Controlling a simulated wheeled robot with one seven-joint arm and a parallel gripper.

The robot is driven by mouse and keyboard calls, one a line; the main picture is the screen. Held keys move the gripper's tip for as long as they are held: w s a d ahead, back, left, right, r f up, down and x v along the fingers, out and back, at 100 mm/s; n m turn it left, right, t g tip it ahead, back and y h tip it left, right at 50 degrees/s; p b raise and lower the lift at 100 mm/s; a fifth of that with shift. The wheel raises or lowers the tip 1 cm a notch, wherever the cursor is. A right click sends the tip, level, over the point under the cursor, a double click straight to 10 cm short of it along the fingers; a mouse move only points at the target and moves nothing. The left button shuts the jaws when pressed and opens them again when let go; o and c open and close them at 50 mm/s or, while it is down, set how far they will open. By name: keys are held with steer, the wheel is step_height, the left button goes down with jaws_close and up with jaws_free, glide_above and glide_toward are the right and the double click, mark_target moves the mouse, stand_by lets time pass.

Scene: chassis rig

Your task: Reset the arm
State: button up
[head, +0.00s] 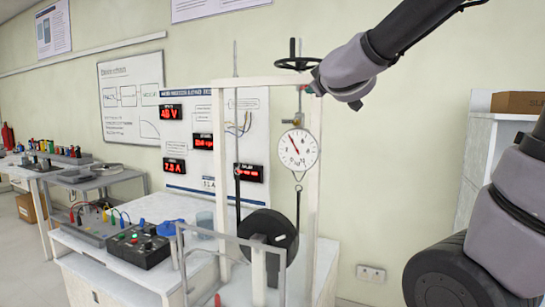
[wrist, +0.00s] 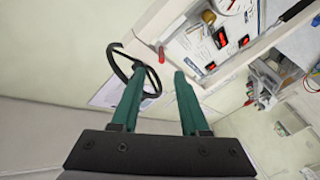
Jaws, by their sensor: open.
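My arm (head: 400,35) reaches in from the upper right in the head view, and its end is beside the top of the white rig frame (head: 313,180). In the wrist view my gripper (wrist: 160,72) has its two green fingers apart, with nothing held between them. A dark handwheel (head: 297,64) sits on top of the frame. It also shows in the wrist view (wrist: 118,47), where the left finger overlaps its rim; I cannot tell whether they touch. In the head view the fingers are mostly hidden by the arm's end.
A dial gauge (head: 299,149) hangs in the frame above a black drum (head: 270,237). A small red part (wrist: 161,53) shows beyond the fingertips. A white cabinet (head: 480,150) with a cardboard box (head: 516,102) stands at right.

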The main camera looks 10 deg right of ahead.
steer(key=s+d+f+m+g+h, duration=0.3)
steer(key=s+d+f+m+g, duration=0.15)
steer(key=d, duration=0.35)
steer(key=s+d+f+m+g+h, duration=0.35)
steer(key=s+d+m, duration=0.2)
steer(key=d, duration=0.25)
steer(key=s+a+f+m+g+y, duration=0.2)
steer(key=s+a+f+y, duration=0.4)
steer(key=s+a+y, duration=0.2)
steer(key=shift+s+a+f+g, duration=0.2)
steer(key=shift+s+a+g, duration=0.2)
steer(key=shift+s+a, duration=0.85)
steer(key=shift+y, duration=0.25)
